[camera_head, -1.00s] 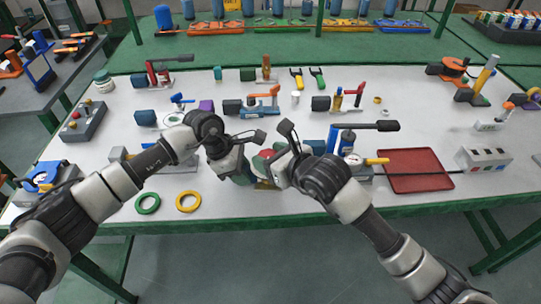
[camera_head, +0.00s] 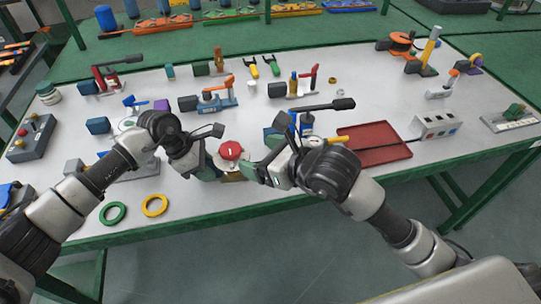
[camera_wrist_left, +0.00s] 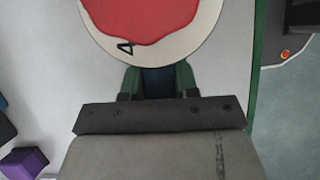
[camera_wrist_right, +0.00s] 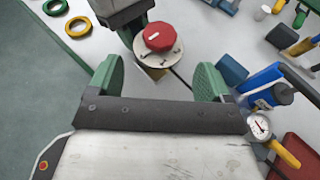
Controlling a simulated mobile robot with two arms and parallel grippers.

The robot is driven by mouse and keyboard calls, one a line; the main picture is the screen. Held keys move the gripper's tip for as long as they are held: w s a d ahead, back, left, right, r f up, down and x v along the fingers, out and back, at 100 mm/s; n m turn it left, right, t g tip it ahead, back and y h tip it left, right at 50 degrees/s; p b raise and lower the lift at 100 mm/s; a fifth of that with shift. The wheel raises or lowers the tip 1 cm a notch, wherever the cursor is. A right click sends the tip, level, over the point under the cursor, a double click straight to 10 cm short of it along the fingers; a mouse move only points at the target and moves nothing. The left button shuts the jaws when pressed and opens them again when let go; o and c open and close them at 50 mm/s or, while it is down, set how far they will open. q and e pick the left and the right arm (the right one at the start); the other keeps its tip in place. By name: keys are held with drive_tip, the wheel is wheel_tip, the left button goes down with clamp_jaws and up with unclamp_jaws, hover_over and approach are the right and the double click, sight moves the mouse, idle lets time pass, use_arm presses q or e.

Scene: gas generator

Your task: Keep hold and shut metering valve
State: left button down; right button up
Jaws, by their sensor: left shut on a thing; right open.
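The metering valve has a red knob (camera_head: 231,150) on a pale round dial with dark marks. It stands near the table's front edge, between my two grippers. My left gripper (camera_wrist_left: 157,82) is shut on the valve's dark blue body just below the dial, with a green finger pad on each side. In the right wrist view the red knob (camera_wrist_right: 158,37) has a small white mark and lies beyond my right gripper (camera_wrist_right: 157,78). That gripper is open and empty, its green pads wide apart and clear of the knob. The valve's lower part is mostly hidden.
A pressure gauge (camera_wrist_right: 259,127) with a yellow handle and a blue unit with a black lever (camera_head: 343,104) stand right of my right gripper. A red tray (camera_head: 372,145) lies beyond. Green (camera_head: 113,213) and yellow (camera_head: 154,205) rings lie at the front left.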

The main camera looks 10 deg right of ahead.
drive_tip(key=v, duration=0.2)
drive_tip(key=shift+s+d+r, duration=0.15)
drive_tip(key=shift+s, duration=0.05)
use_arm(q)
drive_tip(key=c, duration=0.8)
unclamp_jaws()
drive_tip(key=shift+a, duration=0.1)
drive_tip(key=v, duration=1.2)
